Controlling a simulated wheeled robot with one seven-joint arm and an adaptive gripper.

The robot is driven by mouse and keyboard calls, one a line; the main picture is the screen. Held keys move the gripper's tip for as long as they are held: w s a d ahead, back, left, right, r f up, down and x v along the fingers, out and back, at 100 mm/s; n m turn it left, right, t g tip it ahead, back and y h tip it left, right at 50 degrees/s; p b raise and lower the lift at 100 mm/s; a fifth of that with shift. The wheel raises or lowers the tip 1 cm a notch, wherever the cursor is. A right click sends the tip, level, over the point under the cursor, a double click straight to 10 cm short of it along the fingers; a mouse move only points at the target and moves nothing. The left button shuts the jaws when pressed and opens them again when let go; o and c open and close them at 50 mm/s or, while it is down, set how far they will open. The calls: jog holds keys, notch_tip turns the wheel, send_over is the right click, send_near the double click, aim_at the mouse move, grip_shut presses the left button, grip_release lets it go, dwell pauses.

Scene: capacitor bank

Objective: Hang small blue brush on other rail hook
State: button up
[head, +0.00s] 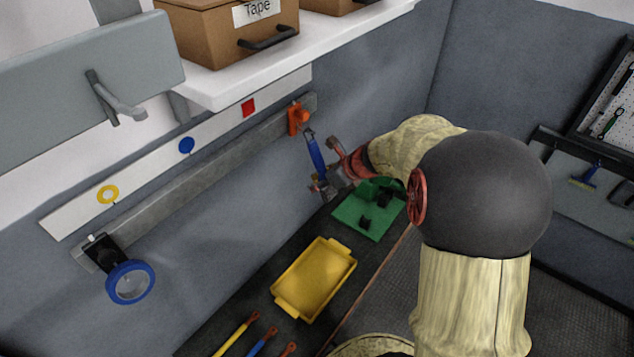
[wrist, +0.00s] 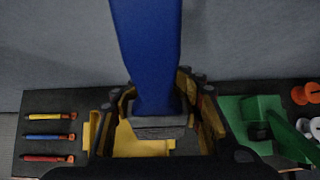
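The small blue brush (head: 316,157) is upright in the head view, with a blue handle and a greyish upper end. Its handle fills the upper middle of the wrist view (wrist: 147,50). My gripper (head: 326,184) appears closed around its lower part, and grey shows between the fingers in the wrist view (wrist: 158,124). Bristles cannot be made out. The grey wall rail (head: 205,178) carries an orange hook (head: 298,118) at its right end, just above and left of the brush top. Whether they touch cannot be told.
A black holder with a blue ring (head: 130,282) is at the rail's left end. A yellow tray (head: 314,279), a green stand (head: 368,212) and several coloured tools lie on the dark bench below. A white shelf (head: 255,72) overhangs the rail. Another blue-handled brush (head: 588,177) hangs far right.

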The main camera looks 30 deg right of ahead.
jog(key=o, duration=0.6)
jog(key=shift+o, duration=0.6)
jog(key=v, duration=1.2)
